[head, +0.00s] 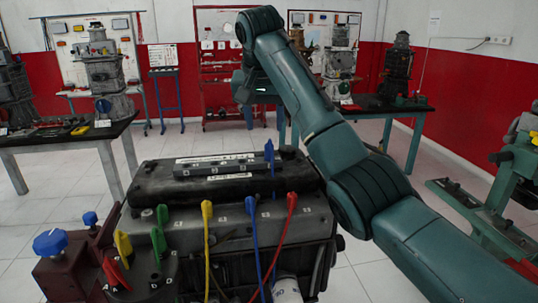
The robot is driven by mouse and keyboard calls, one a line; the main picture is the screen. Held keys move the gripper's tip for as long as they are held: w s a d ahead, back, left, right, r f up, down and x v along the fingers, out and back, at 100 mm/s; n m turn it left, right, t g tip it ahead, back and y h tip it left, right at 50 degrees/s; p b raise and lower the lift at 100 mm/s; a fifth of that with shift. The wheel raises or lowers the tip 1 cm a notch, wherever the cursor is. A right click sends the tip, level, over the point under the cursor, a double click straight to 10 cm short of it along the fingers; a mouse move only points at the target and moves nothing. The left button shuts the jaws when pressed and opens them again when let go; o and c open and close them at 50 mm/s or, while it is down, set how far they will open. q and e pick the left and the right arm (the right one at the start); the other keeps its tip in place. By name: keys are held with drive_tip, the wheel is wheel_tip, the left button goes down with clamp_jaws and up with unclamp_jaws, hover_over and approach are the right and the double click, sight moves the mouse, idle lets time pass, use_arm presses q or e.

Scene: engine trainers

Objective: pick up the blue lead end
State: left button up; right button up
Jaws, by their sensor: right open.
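A blue lead end (269,154) stands upright at the back right of the dark engine's top cover, with a thin blue stem below it. A second blue lead end (250,205) sits at the engine's front edge, and a blue wire runs down from it. I cannot tell which one is meant. My right arm comes in from the right and bends over high up. Its gripper (256,92) is above and behind the engine, apart from both blue ends; it is open and its fingers are small and hard to make out. My left gripper is not in view.
The engine (180,182) also carries a yellow lead end (207,208) and a red one (292,202). Green, yellow and red ends crowd the round part at front left, near blue knobs (50,242). Tables with other engines stand behind; white floor lies between.

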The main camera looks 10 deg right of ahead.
sight(269, 145)
drive_tip(key=p+x, duration=0.1)
drive_tip(key=x, duration=0.3)
drive_tip(key=shift+w+d+f, duration=0.1)
drive_tip(key=shift+d, duration=0.1)
drive_tip(key=x, duration=0.1)
drive_tip(key=p+x, duration=0.1)
drive_tip(key=x, duration=0.1)
drive_tip(key=shift+w+d+f, duration=0.2)
drive_tip(key=shift+w+d, duration=0.05)
drive_tip(key=shift+d, duration=0.05)
drive_tip(key=shift+w+f, duration=0.15)
drive_tip(key=shift+f, duration=0.15)
clamp_jaws()
